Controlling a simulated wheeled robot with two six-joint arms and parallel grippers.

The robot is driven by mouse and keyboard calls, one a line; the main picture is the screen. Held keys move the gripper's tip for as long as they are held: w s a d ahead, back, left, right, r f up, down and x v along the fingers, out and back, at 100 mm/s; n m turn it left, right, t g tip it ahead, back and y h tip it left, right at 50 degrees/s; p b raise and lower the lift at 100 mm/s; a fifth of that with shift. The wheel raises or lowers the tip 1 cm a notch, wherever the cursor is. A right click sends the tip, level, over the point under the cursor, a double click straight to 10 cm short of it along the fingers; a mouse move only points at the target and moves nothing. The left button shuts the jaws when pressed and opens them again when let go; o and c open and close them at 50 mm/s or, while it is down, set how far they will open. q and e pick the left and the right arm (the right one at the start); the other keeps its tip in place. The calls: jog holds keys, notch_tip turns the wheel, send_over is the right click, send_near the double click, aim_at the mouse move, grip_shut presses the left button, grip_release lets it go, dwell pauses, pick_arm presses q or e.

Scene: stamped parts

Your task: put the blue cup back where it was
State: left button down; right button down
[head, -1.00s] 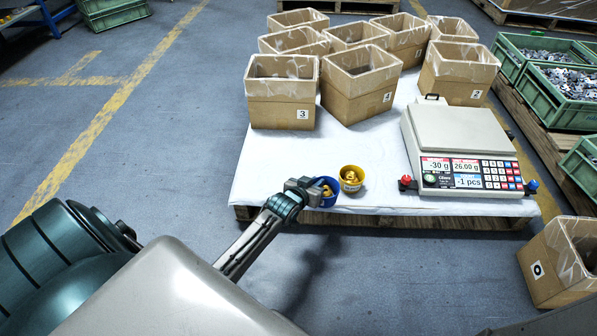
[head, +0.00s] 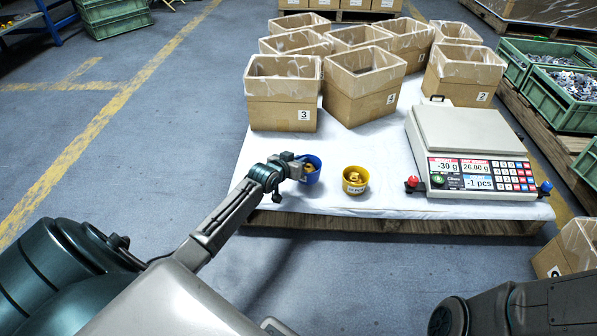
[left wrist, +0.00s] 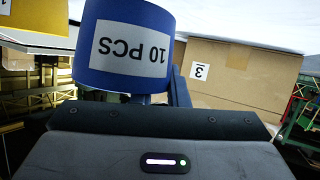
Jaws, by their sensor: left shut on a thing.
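The blue cup (head: 313,173) with small brass-coloured parts in it is near the front edge of the white-covered pallet (head: 262,192). My left gripper (head: 298,167) reaches it from the left and is shut on it. In the left wrist view the cup (left wrist: 105,22) fills the top middle, its "10 PCS" label upside down. I cannot tell whether the cup touches the cover. The yellow cup (head: 355,181), also holding brass-coloured parts, stands to the right with a gap between. My right gripper is out of view.
A counting scale (head: 470,133) stands to the right, its display showing "-30 g" and "-1 pcs". Several cardboard boxes (head: 283,108) fill the back. Box 3 (left wrist: 235,85) is beyond the blue cup. White cover between the cups and boxes is clear. My right arm shows at lower right.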

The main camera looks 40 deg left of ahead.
aim_at(308, 170)
pick_arm(q)
notch_tip(308, 170, down, 3)
jog(key=shift+f+b, duration=0.1)
jog(key=shift+b, duration=1)
jog(key=c, duration=1.4)
grip_release()
